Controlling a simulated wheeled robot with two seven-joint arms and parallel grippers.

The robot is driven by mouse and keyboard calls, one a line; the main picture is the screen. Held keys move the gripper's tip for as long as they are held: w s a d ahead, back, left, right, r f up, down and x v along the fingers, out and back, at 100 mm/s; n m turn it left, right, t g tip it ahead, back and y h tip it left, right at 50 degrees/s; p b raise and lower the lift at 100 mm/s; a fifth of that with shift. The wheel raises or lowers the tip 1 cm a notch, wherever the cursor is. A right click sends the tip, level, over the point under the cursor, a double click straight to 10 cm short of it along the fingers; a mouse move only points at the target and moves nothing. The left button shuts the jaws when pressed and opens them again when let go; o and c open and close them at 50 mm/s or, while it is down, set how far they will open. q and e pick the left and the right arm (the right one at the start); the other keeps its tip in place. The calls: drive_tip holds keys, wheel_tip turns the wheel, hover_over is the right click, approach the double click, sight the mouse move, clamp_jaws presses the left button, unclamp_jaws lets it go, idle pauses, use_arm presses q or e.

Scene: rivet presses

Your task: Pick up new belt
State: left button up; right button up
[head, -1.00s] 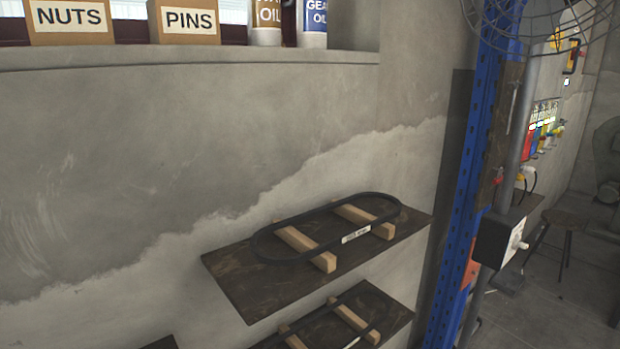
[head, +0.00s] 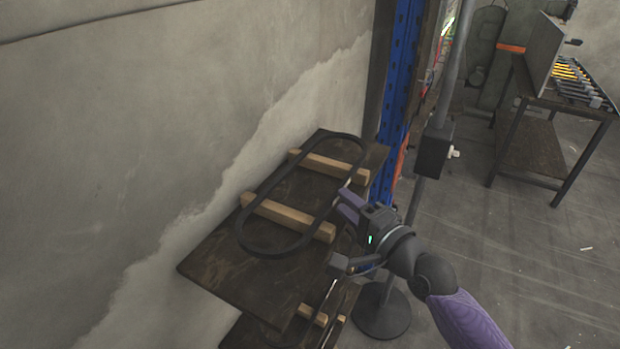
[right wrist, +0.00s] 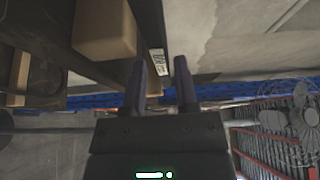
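The belt (head: 273,253), a dark oval loop, lies across two wooden blocks (head: 290,217) on the upper dark shelf board. My right gripper (head: 336,232) is at the board's right side, beside the belt's near right stretch, with its fingers apart. In the right wrist view the fingers (right wrist: 160,67) are open, and the belt's dark band (right wrist: 149,25) with its white label (right wrist: 157,61) shows ahead of the gap. I cannot tell whether the band is between the fingertips. My left gripper is not in view.
A lower shelf (head: 250,333) with another belt and blocks sits just below, partly hidden. A concrete wall (head: 150,150) runs along the left. A blue upright (head: 399,75) and a pole with a round base (head: 382,318) stand to the right. Open floor lies further right.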

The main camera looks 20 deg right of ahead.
drive_tip(key=x, duration=0.3)
drive_tip(key=shift+d+f, duration=0.1)
drive_tip(key=shift+s, duration=0.15)
clamp_jaws()
